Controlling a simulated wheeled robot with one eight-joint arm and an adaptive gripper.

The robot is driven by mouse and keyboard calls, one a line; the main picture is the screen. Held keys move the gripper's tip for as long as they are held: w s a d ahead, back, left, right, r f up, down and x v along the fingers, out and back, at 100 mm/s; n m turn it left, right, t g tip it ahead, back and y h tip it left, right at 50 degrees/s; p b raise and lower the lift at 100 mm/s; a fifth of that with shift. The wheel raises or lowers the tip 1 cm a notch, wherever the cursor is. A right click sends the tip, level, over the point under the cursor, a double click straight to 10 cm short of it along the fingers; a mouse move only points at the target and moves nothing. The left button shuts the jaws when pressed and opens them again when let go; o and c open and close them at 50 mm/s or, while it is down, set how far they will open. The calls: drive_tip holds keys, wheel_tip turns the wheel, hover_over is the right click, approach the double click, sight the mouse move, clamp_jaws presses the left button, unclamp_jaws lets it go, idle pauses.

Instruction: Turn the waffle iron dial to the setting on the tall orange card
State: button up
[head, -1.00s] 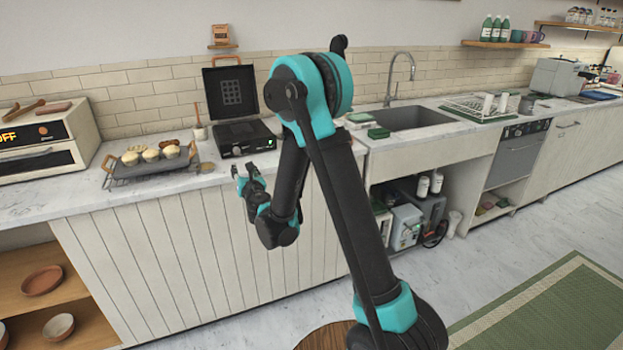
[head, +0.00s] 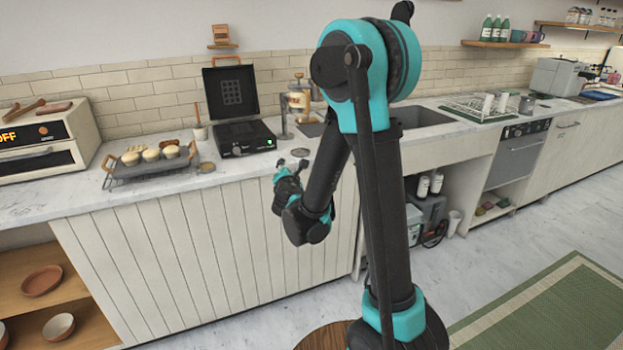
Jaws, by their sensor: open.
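The black waffle iron (head: 244,140) stands on the counter with its lid (head: 231,90) raised. A small green light shows at the right of its front; the dial is too small to make out. I cannot pick out a tall orange card for certain; a small orange-brown item (head: 221,33) sits on a wall ledge above the iron, and no setting on it is readable. My gripper (head: 290,168) is open and looks empty, by the counter's front edge, to the right of and lower in the picture than the iron, apart from it.
A grey griddle tray (head: 125,172) with several buns is left of the iron. A jar-like appliance (head: 299,98) stands right of it, partly behind my arm.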

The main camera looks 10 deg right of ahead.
drive_tip(key=s+d+f+m+g+h, duration=0.1)
drive_tip(key=s+d+m+g, duration=0.1)
drive_tip(key=s+d+m, duration=0.2)
drive_tip(key=shift+d+m+h, duration=0.4)
drive_tip(key=shift+d+m, duration=0.5)
drive_tip(key=shift+d, duration=0.75)
drive_tip(key=shift+d+f, duration=0.1)
drive_tip(key=shift+f, duration=0.05)
drive_tip(key=s+d+f+m+g, duration=0.5)
drive_tip(key=s+d+m, duration=0.45)
drive_tip(key=s, duration=0.25)
drive_tip(key=s+a+f+m+g+y, duration=0.1)
drive_tip(key=s+f+m+g, duration=0.1)
drive_tip(key=s+m, duration=0.3)
drive_tip(key=s+a+f+m+g+y, duration=0.1)
drive_tip(key=s+f+m, duration=0.3)
drive_tip(key=s, duration=0.8)
drive_tip(key=shift+a+f+m+g+y, duration=0.15)
drive_tip(key=shift+a+m+g+y, duration=0.3)
drive_tip(key=shift+g, duration=0.45)
